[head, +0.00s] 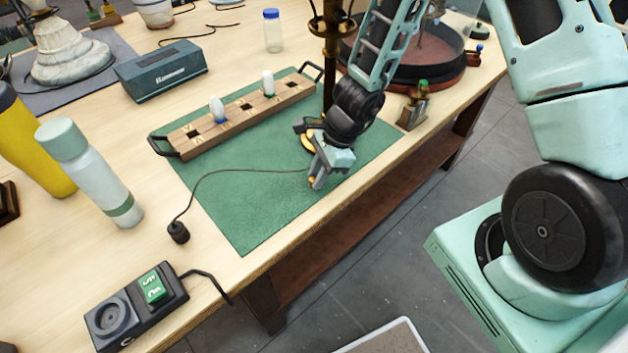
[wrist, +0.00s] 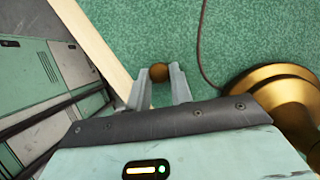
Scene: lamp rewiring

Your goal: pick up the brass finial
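The brass finial (wrist: 159,72) is a small round brass ball. In the wrist view it shows right at my fingertips, between the two grey fingers, over the green mat (wrist: 225,25). My gripper (wrist: 159,75) has its fingers apart by about the ball's width, one on each side of it. I cannot tell whether they press on it. In the head view my gripper (head: 316,184) reaches low over the mat's right part, and a little orange of the finial (head: 311,182) shows beside a finger. The rest of the finial is hidden there.
A brass lamp base (wrist: 272,88) stands close to my gripper, its stem (head: 331,65) rising behind my arm. A thin cord with a black plug (head: 178,232) crosses the mat. A wooden rack (head: 243,116) with bulbs lies farther back. The table's front edge is near.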

